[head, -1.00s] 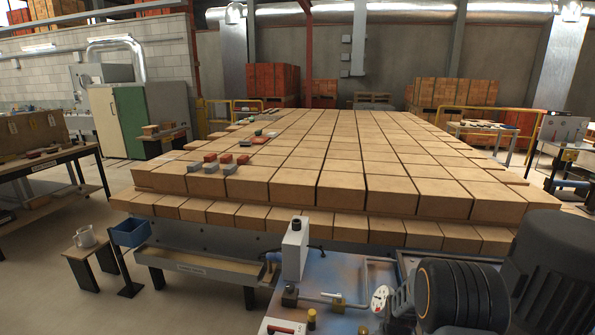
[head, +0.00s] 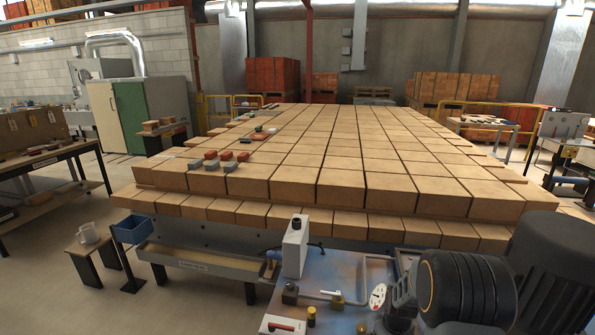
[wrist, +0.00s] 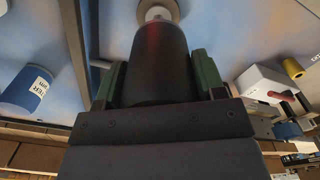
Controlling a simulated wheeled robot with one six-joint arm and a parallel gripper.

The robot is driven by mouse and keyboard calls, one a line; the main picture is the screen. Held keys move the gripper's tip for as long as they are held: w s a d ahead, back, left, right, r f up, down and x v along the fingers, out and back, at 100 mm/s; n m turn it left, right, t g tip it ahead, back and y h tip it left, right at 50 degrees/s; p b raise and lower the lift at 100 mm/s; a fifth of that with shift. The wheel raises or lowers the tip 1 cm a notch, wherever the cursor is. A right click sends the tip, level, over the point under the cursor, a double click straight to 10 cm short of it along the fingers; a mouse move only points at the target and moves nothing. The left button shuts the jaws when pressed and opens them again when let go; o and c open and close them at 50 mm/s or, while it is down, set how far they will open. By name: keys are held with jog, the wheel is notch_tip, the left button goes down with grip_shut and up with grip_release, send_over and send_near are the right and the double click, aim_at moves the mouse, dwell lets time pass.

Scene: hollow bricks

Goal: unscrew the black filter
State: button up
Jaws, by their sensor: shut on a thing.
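The black filter (wrist: 158,65) is a dark cylinder with a faint red sheen on its side, in the upper middle of the wrist view. Its far end meets a pale round fitting (wrist: 156,10). My gripper (wrist: 161,78) has green-padded fingers on the left and right sides of the filter and is shut on it. Whether the filter's thread is still engaged cannot be told. In the head view I cannot make out the filter or my fingers; my dark arm links fill the lower right.
In the wrist view a blue canister (wrist: 27,90) with a white label is left, and a white box (wrist: 262,84) and yellow cylinder (wrist: 292,67) are right. In the head view a white tank (head: 295,250) stands on the blue bench; a wide brick stack (head: 330,180) lies behind.

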jog(key=shift+s+a+r+p, duration=0.2)
jog(key=shift+s+r, duration=0.1)
jog(key=shift+s, duration=0.55)
jog(key=shift+s+a+r+p, duration=0.15)
jog(key=shift+s+r+p, duration=0.15)
jog(key=shift+s, duration=0.6)
jog(key=shift+s+a+r+p, duration=0.15)
jog(key=shift+s+r, duration=0.15)
jog(key=shift+s, duration=0.55)
